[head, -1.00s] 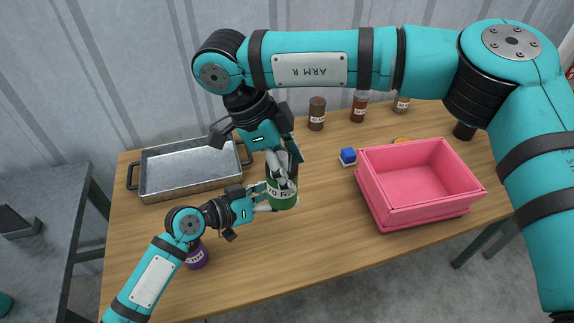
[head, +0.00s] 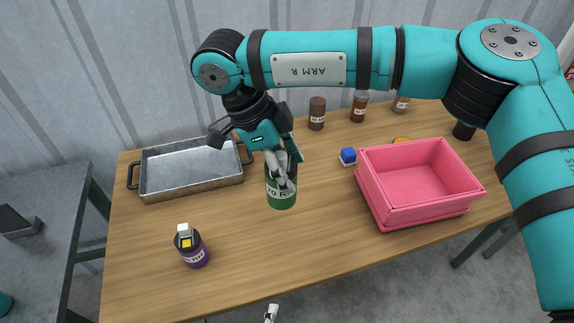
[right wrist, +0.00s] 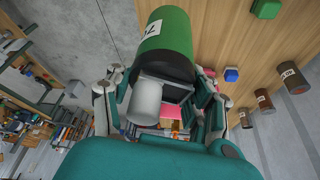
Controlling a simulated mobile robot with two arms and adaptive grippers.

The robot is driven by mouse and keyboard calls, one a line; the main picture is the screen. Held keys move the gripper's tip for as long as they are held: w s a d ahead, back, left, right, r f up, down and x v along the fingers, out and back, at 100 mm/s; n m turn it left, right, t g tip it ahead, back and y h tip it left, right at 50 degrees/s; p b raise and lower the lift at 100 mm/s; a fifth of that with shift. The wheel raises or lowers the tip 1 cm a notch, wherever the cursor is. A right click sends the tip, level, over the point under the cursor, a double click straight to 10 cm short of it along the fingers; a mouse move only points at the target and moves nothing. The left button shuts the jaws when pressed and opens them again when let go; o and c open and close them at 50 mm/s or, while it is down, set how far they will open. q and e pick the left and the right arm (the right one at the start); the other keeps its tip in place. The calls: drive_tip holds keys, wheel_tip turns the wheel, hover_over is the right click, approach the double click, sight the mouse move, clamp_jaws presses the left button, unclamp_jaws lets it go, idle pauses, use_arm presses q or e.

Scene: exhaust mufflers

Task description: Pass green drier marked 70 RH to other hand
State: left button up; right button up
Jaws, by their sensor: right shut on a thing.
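The green drier (head: 281,200) with a white label reading 70 RH, partly cut by the view, hangs over the middle of the table. My right gripper (head: 281,168) comes from above and is shut on its top part. In the right wrist view the green body (right wrist: 172,30) sticks out past the fingers of the gripper (right wrist: 160,92), with a pale cap between them. Only a small pale tip, seemingly of my left gripper (head: 271,313), shows at the bottom edge of the head view, apart from the drier; its opening is hidden.
A purple bottle (head: 195,255) stands on the table (head: 255,262) at the left front. A metal tray (head: 190,187) is at the back left, a pink bin (head: 412,210) at the right. A blue block (head: 348,155) and several brown jars (head: 317,114) stand behind.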

drive_tip(key=shift+d, duration=0.15)
use_arm(q)
drive_tip(key=s+a+f+m+g, duration=0.1)
drive_tip(key=a+f+m+g, duration=0.1)
drive_tip(key=a+f+m, duration=0.4)
drive_tip(key=a+f+m+g+y, duration=0.1)
drive_tip(key=f+m+g, duration=0.15)
drive_tip(key=f, duration=0.55)
drive_tip(key=s+a+f+m+g, duration=0.1)
drive_tip(key=a+f+m, duration=0.35)
drive_tip(key=f, duration=0.25)
drive_tip(key=s+a+f+m+g+y, duration=0.2)
drive_tip(key=s+a+f+m+g, duration=0.2)
drive_tip(key=s, duration=0.5)
drive_tip(key=s+a+f+m+g+y, duration=0.1)
drive_tip(key=s+a+f+m+g, duration=0.3)
drive_tip(key=s+f, duration=0.5)
drive_tip(key=shift+a+m+y, duration=0.4)
drive_tip(key=shift+a+m, duration=0.3)
drive_tip(key=shift+a, duration=0.35)
